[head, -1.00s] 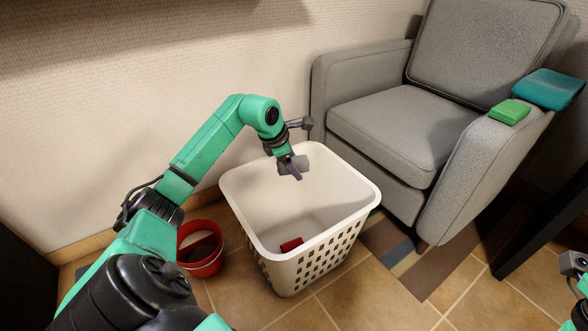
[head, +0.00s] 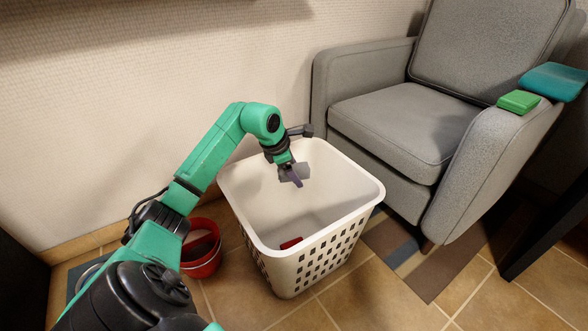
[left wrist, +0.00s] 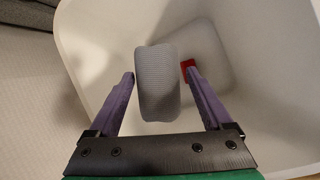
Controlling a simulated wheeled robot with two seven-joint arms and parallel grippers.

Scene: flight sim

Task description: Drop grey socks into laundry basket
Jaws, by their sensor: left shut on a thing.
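The grey socks (head: 300,171) are a rolled bundle in my left gripper (head: 293,178). In the left wrist view the bundle (left wrist: 157,82) sits between the two purple fingers (left wrist: 162,90). My left gripper is shut on it and holds it over the opening of the white laundry basket (head: 335,233), towards its back side. The basket also fills much of the left wrist view (left wrist: 264,70). My right gripper is not in view.
A red item (head: 291,243) lies inside the basket. A red bucket (head: 203,257) stands left of it on the tiled floor. A grey armchair (head: 405,130) stands to the right, with a green folded cloth (head: 518,102) and a teal one (head: 553,81) on its arm.

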